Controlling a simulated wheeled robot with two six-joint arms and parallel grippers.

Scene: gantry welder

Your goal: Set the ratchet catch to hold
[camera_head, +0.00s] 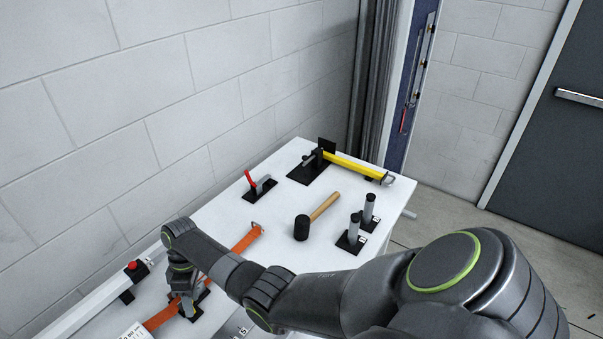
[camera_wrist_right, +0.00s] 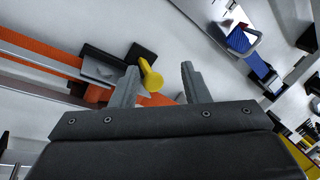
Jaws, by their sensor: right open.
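The ratchet is a dark fitting on the orange strap (camera_head: 245,238), on a small black base (camera_head: 196,312) partly hidden by my right arm. In the right wrist view a yellow knobbed lever (camera_wrist_right: 151,76) stands out from beside the dark metal housing (camera_wrist_right: 103,68); I take it for the catch. My right gripper (camera_head: 188,299) is over the ratchet. In the wrist view its fingers (camera_wrist_right: 160,80) are apart, with the yellow lever between them, closer to the left finger. Whether they touch it, and which way the catch is set, I cannot tell. My left gripper is not in view.
On the white table (camera_head: 225,205) are a red-handled clamp (camera_head: 252,180), a yellow bar (camera_head: 350,167), a mallet (camera_head: 302,228) and two grey posts (camera_head: 368,208). A rail with a red button (camera_head: 130,267) lies at left. A blue strap (camera_wrist_right: 258,65) shows in the wrist view.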

